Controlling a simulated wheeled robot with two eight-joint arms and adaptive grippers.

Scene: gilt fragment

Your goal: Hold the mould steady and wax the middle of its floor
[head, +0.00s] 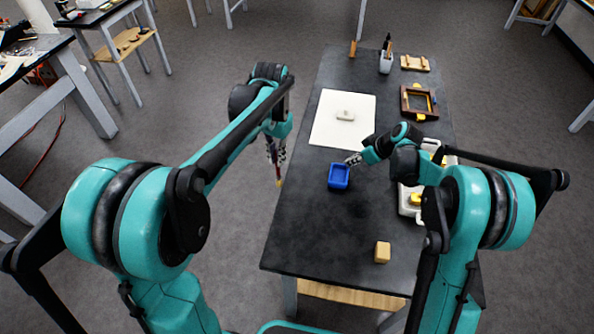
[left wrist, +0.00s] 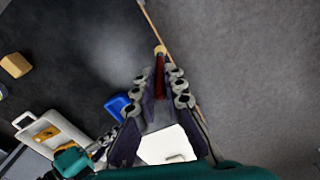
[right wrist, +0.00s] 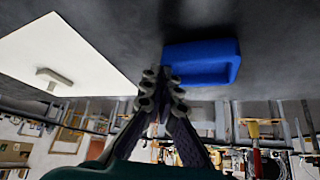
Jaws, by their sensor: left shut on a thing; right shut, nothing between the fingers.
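The blue mould (head: 339,175), a small open box, sits on the dark table; it also shows in the left wrist view (left wrist: 116,104) and the right wrist view (right wrist: 203,63). My left gripper (head: 276,152) is shut on a brush with a dark red handle (left wrist: 160,76) and tan end (left wrist: 160,50). It is held left of the mould, by the table's left edge, apart from the mould. My right gripper (head: 353,159) is shut and empty, its fingertips at the mould's far right corner. Whether they touch it I cannot tell. The mould's floor is shadowed.
A white sheet (head: 325,128) with a pale block (head: 345,115) lies behind the mould. A white tray (head: 405,206) with yellow things is at the right, partly behind my arm. A wooden block (head: 382,252) sits nearer. A wooden frame (head: 407,105) and pen cup (head: 385,64) stand farther back.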

